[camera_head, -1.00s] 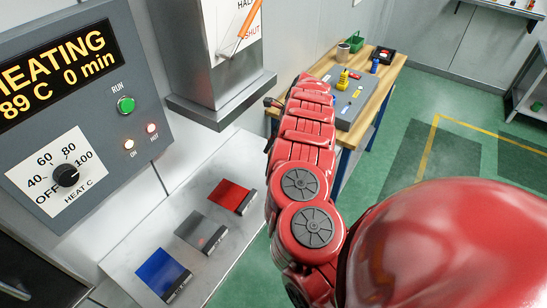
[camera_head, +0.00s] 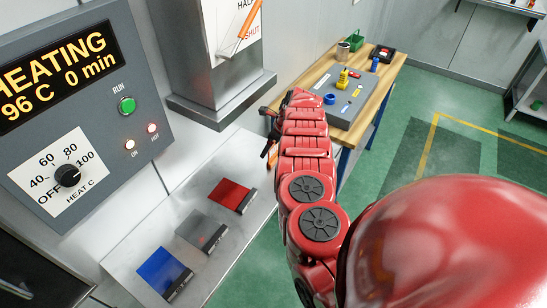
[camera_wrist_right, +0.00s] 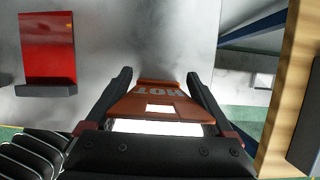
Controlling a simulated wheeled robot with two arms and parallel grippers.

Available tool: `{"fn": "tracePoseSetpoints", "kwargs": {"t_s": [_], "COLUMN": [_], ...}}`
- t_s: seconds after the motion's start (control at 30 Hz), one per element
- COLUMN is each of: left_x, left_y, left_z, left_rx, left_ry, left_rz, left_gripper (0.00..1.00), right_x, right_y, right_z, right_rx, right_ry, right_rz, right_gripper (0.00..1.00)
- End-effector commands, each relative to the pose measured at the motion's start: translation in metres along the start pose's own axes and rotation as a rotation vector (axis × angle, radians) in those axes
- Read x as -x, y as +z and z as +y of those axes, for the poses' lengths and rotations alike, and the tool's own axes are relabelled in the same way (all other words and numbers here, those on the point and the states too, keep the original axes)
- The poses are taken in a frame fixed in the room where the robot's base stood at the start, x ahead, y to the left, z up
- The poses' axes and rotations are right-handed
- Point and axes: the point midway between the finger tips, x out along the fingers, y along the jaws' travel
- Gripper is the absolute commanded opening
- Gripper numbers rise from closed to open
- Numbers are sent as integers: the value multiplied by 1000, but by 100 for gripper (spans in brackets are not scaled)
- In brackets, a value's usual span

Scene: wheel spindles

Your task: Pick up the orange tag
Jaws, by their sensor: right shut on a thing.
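The orange tag (camera_wrist_right: 158,101) is between the two dark fingers of my right gripper (camera_wrist_right: 158,76) in the right wrist view. It has pale lettering, upside down in this view, that appears to read HOT, and a white opening below it. The gripper is shut on the tag. In the head view, a small orange piece, apparently the tag (camera_head: 272,155), shows at the left edge of my red arm; most of the gripper is hidden there. My left gripper is not in view.
A grey control panel (camera_head: 112,157) reads HEATING 96 C. An orange lever (camera_head: 247,20) is on the white unit above. Red (camera_head: 228,194), grey (camera_head: 201,230) and blue (camera_head: 160,271) plates lie on a metal shelf. A wooden workbench (camera_head: 392,78) with tools stands beyond my arm.

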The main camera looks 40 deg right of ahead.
Motion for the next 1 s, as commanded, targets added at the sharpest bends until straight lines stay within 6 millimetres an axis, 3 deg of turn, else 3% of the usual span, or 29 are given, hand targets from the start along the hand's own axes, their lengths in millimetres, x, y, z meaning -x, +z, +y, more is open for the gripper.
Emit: {"fn": "tracePoseSetpoints", "kwargs": {"t_s": [0.03, 0.27, 0.73, 1.0], "left_x": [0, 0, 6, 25], "left_y": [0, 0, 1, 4], "left_z": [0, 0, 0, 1], "left_rx": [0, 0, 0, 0], "left_ry": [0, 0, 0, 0], "left_rz": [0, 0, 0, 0], "left_gripper": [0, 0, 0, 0], "right_x": [0, 0, 5, 32], "right_y": [0, 0, 3, 14], "right_z": [0, 0, 1, 0], "right_rx": [0, 0, 0, 0], "right_ry": [0, 1, 2, 0], "right_rz": [1, 1, 1, -5], "right_gripper": [39, 0, 0, 0]}}
